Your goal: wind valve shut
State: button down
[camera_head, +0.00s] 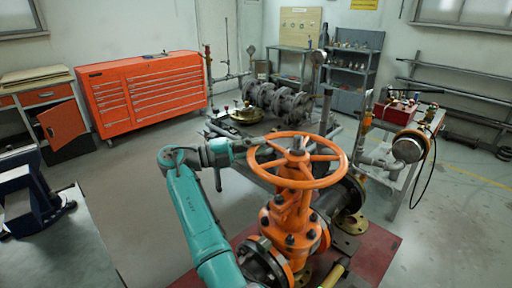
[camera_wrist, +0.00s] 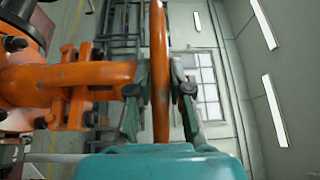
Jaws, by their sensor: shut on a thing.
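The orange gate valve (camera_head: 290,222) stands in the head view with its round spoked handwheel (camera_head: 336,178) lying level on top. My gripper (camera_head: 253,146) is at the left part of the handwheel's rim, reached from the left by my teal arm. In the wrist view the rim (camera_wrist: 160,80) runs upright between the two fingers of my gripper (camera_wrist: 158,92), one finger on each side, and they are shut on it. The orange valve body and stem show at the left of the wrist view. The exact finger contact is hidden in the head view.
The valve stands on a dark red bench (camera_head: 375,262). Behind it is a bench with grey pipework (camera_head: 280,103). A pipe rig with a round gauge (camera_head: 408,147) is at right. A blue vise (camera_head: 30,200) sits at left. Open floor lies left of the valve.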

jog(key=c, duration=1.1)
grip_release()
jog(key=shift+d, duration=0.1)
jog(key=shift+o, duration=0.2)
jog(key=v, duration=1.2)
